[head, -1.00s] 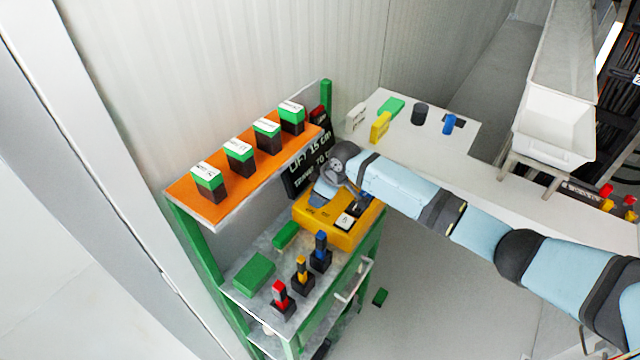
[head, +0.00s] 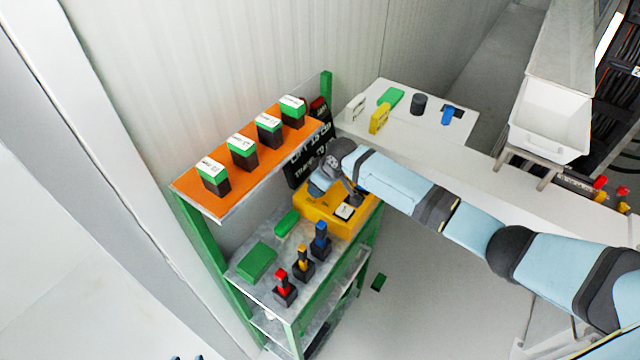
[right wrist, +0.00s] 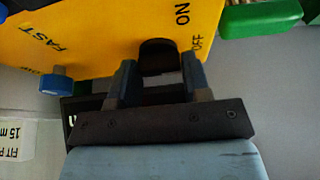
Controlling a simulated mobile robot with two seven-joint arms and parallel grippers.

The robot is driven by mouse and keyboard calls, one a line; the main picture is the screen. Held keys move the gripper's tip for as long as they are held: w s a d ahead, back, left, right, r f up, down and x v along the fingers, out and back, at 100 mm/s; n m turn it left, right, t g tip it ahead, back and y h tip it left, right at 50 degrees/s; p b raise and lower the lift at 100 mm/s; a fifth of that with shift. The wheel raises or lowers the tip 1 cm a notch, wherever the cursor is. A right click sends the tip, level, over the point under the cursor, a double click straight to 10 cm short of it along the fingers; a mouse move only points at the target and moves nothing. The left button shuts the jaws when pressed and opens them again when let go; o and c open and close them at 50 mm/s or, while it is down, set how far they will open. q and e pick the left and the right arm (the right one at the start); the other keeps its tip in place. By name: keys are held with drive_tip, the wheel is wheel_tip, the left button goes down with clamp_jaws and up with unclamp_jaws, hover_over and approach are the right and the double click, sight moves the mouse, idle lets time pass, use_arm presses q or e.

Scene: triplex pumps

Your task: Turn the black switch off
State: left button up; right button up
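The yellow switch box (head: 328,214) sits on the green-framed shelf unit in the head view. In the right wrist view the box (right wrist: 95,35) carries the words FAST, ON and OFF. The black switch (right wrist: 157,54) shows on it beside ON and OFF. My right gripper (right wrist: 160,78) is open, its two fingers apart at the near side of the switch; contact cannot be told. In the head view my right gripper (head: 352,194) is over the box and partly hides it. Two small fingertips of my left gripper (head: 187,357) show apart at the bottom edge.
Red (head: 284,287), yellow (head: 303,262) and blue (head: 320,240) handled pieces stand in front on the shelf, near green blocks (head: 257,262). An orange shelf (head: 218,205) above holds several green-topped blocks. A white table (head: 400,130) is behind.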

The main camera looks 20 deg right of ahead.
use_arm(q)
drive_tip(key=shift+s+r, duration=0.1)
drive_tip(key=shift+r, duration=0.05)
use_arm(e)
drive_tip(key=shift+o, duration=0.4)
use_arm(q)
drive_tip(key=shift+f+m+b, duration=0.3)
drive_tip(key=shift+f+b, duration=0.3)
drive_tip(key=shift+b, duration=0.35)
use_arm(e)
drive_tip(key=v, duration=1.3)
drive_tip(key=shift+s+d+r, duration=0.15)
drive_tip(key=shift+r, duration=0.2)
